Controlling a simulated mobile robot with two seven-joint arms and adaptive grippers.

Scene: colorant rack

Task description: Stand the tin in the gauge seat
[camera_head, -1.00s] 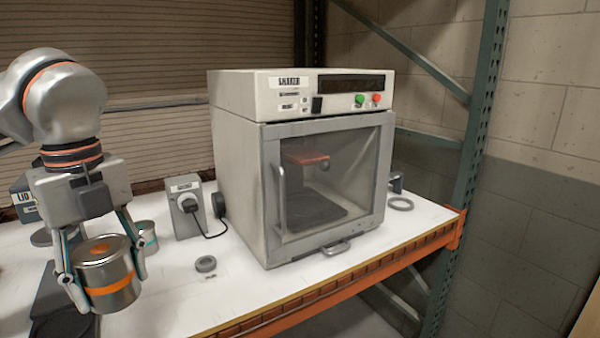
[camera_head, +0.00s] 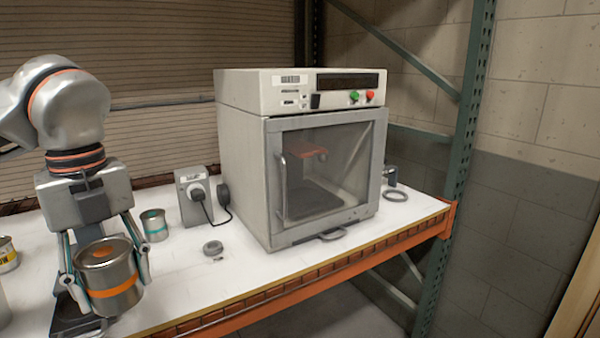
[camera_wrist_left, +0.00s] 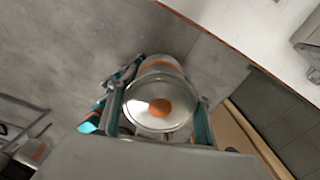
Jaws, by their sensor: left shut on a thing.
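The tin (camera_head: 107,270) is a silver can with an orange band and an orange dot on its lid. My left gripper (camera_head: 108,282) is shut around its sides and holds it upright, near the table's front edge at the lower left. In the left wrist view the tin (camera_wrist_left: 158,104) sits between the fingers, lid facing the camera, over grey floor. A small grey ring-shaped piece (camera_head: 213,247) lies on the white table right of the tin; I cannot tell whether it is the gauge seat. My right gripper is not in view.
A shaker cabinet (camera_head: 238,170) with its glass door shut stands mid-table. A socket box (camera_head: 193,198) with plug and cable stands left of it. A teal-banded can (camera_head: 154,225) is behind my gripper. A flat ring (camera_head: 395,196) lies right of the cabinet. A yellow-labelled can (camera_head: 8,255) is far left.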

